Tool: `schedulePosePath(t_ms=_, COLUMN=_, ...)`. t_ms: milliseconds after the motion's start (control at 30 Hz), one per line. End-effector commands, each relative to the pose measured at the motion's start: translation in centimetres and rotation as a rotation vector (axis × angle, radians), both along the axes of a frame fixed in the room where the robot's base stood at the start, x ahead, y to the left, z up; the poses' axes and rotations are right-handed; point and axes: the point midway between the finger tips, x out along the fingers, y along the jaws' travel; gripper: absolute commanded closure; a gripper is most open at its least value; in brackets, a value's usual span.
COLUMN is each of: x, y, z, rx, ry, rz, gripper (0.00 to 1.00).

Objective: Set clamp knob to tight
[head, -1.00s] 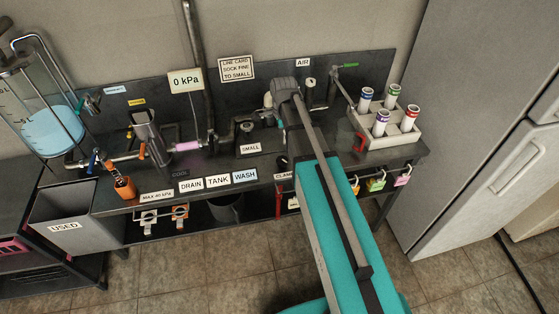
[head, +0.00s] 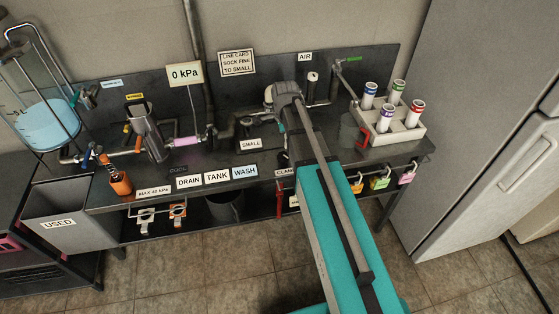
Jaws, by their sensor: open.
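A label that begins "CLAM" (head: 284,172) is on the bench front edge, partly covered by my arm. A small dark part (head: 282,159) shows just above it, beside my arm. I cannot tell whether this is the clamp knob, nor read any knob setting. My gripper (head: 280,122) is at the far end of my arm, over the back middle of the bench, right of the SMALL label (head: 251,144). It is open, though its fingers are mostly hidden by my wrist. I see nothing held in it.
A rack (head: 405,133) of capped tubes stands at the bench's right end. Pipes (head: 197,70) and a metal canister (head: 151,140) stand left of my arm. A grey USED bin (head: 75,203) is at the left. Coloured padlocks (head: 380,183) hang below the right front edge.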

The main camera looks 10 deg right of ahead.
Motion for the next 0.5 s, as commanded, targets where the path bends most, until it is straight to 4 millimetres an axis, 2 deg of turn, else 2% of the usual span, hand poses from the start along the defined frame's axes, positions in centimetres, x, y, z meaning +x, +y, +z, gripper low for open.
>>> schedulePosePath(t_ms=33, x=0.0, y=0.0, z=-0.8, rx=0.000, ry=0.000, rz=0.000, gripper=0.01)
schedulePosePath(t_ms=500, x=0.0, y=0.1, z=-4.4, rx=0.000, ry=0.000, rz=0.001, gripper=0.01)
